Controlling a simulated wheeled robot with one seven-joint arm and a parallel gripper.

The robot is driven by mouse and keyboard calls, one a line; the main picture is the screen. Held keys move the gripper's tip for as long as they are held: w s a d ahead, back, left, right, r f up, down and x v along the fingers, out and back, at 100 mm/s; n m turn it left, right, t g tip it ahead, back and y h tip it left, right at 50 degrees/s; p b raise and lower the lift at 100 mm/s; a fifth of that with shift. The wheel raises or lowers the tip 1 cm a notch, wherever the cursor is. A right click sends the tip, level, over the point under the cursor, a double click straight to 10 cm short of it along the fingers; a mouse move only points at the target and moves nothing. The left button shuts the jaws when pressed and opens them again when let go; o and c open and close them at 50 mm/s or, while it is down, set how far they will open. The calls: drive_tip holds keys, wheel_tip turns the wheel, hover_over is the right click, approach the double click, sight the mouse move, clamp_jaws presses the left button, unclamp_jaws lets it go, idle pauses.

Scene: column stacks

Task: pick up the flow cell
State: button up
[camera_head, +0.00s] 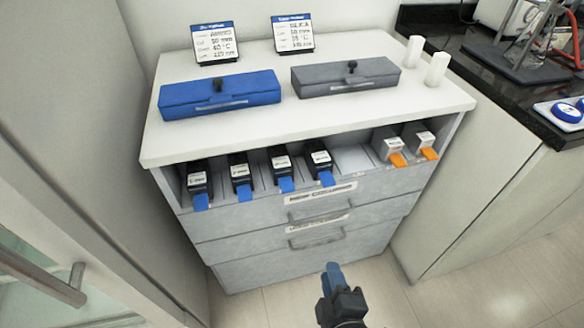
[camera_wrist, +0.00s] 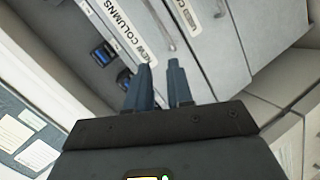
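I cannot tell for sure which thing is the flow cell; nothing in view is labelled so. Two white upright cylinders (camera_head: 425,60) stand at the right end of the cabinet top. Several black boxes with blue tabs and two white boxes with orange tabs (camera_head: 394,150) sit in the open shelf below. My gripper (camera_head: 333,268) is in front of the drawers, low and well apart from all of these. In the wrist view, my gripper (camera_wrist: 160,64) has its two blue-grey fingers apart, with nothing between them.
A blue case (camera_head: 220,95) and a grey case (camera_head: 345,76) lie on the cabinet top (camera_head: 260,58), with two label cards behind. Drawers with handles (camera_head: 315,220) face me. A black counter (camera_head: 500,75) with equipment stands at right. A glass door with a handle (camera_head: 45,278) is at left.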

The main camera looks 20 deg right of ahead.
drive_tip(key=w+a+r+n+t+h, duration=0.1)
drive_tip(key=w+a+r+n+t, duration=0.15)
drive_tip(key=w, duration=0.45)
drive_tip(key=t+h, duration=0.1)
drive_tip(key=h, duration=0.1)
approach(285, 193)
drive_tip(key=x, duration=0.3)
drive_tip(key=shift+b+x, duration=0.3)
drive_tip(key=shift+x, duration=3.65)
drive_tip(key=shift+c, duration=0.4)
clamp_jaws()
